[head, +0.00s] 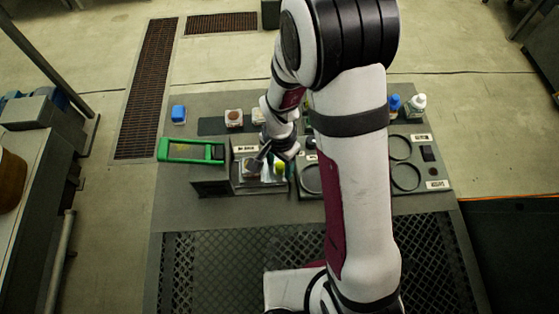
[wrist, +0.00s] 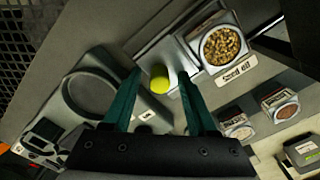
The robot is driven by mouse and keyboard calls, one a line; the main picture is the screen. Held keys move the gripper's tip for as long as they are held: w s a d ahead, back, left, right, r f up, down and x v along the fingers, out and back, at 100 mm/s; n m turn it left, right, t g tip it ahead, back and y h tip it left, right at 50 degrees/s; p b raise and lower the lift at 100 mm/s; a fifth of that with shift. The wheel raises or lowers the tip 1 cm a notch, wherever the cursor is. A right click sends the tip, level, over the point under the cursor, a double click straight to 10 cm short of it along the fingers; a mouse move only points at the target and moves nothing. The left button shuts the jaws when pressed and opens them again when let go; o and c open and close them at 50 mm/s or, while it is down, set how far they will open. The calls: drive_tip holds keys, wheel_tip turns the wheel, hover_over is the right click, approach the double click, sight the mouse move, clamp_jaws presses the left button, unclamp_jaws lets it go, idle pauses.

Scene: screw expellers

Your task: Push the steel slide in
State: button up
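A pale metal tray, which looks like the steel slide (wrist: 168,54), shows beyond my fingers in the wrist view. A yellow-green rounded piece (wrist: 159,78) sits at its near part; it also shows in the head view (head: 280,168). A cup of brown seeds (wrist: 221,45) stands beside it, near a "Seed oil" label (wrist: 236,80). My gripper (wrist: 159,73) has its two teal fingers apart, one on each side of the yellow-green piece, with gaps visible. I cannot tell whether a fingertip touches the slide. My arm hides part of this area in the head view.
A blue item (head: 178,113) and white bottle (head: 416,105) stand at the back. A grey block with a round recess (wrist: 64,92) lies left of my fingers. Small labelled containers (wrist: 280,103) are at right.

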clamp_jaws()
idle(1.2)
